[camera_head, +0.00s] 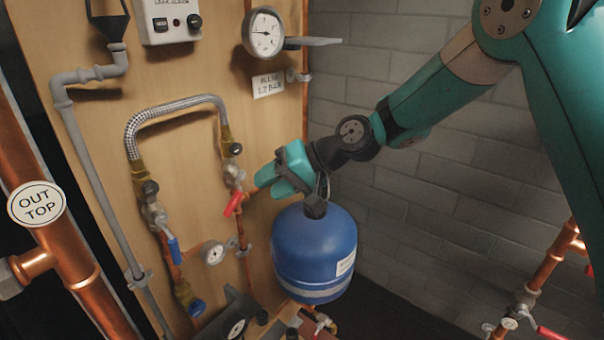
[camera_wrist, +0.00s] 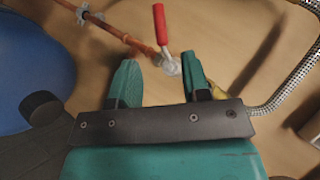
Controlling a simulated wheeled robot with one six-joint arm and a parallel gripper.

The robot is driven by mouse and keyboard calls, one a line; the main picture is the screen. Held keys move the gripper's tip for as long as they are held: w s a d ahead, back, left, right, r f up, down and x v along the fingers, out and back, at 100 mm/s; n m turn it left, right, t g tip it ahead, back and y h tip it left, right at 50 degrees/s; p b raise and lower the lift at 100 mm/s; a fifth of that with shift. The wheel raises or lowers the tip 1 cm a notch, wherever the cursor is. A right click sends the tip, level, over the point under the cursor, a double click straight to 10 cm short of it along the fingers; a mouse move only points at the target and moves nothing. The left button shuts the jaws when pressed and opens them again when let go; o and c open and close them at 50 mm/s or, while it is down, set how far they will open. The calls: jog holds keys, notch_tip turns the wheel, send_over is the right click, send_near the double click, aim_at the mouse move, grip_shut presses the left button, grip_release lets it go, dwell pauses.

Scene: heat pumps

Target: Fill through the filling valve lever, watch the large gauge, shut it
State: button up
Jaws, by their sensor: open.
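A red lever (camera_head: 233,204) sits on a valve on the right-hand copper pipe, below one end of the braided hose. In the wrist view the red lever (camera_wrist: 160,25) points up, at an angle to the pipe, just beyond the fingertips. A blue lever (camera_head: 174,250) is on the left leg of the hose. Which lever is the filling valve's is not marked legibly. The large gauge (camera_head: 264,32) is at the top of the board; its needle points left. My gripper (camera_head: 255,186) is open at the red-lever valve; its fingers (camera_wrist: 161,80) hold nothing.
A blue vessel (camera_head: 314,250) hangs close below my gripper. The braided hose (camera_head: 175,106) arches left of it. A small gauge (camera_head: 214,252) and a blue handwheel (camera_head: 196,307) are lower down. A sign (camera_head: 268,85) reads 1.2 bar. The block wall (camera_head: 400,215) is at right.

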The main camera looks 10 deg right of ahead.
jog(key=v, duration=0.7)
jog(key=shift+b, duration=0.35)
jog(key=s+d+n+g+h, duration=0.1)
jog(key=s+d+n+h, duration=0.1)
jog(key=s, duration=1.1)
jog(key=s+d+r+n+g+h, duration=0.1)
jog(key=s+d+h, duration=0.4)
jog(key=s, duration=0.9)
jog(key=shift+n, duration=0.9)
jog(key=shift+d, duration=0.1)
dwell(3.2)
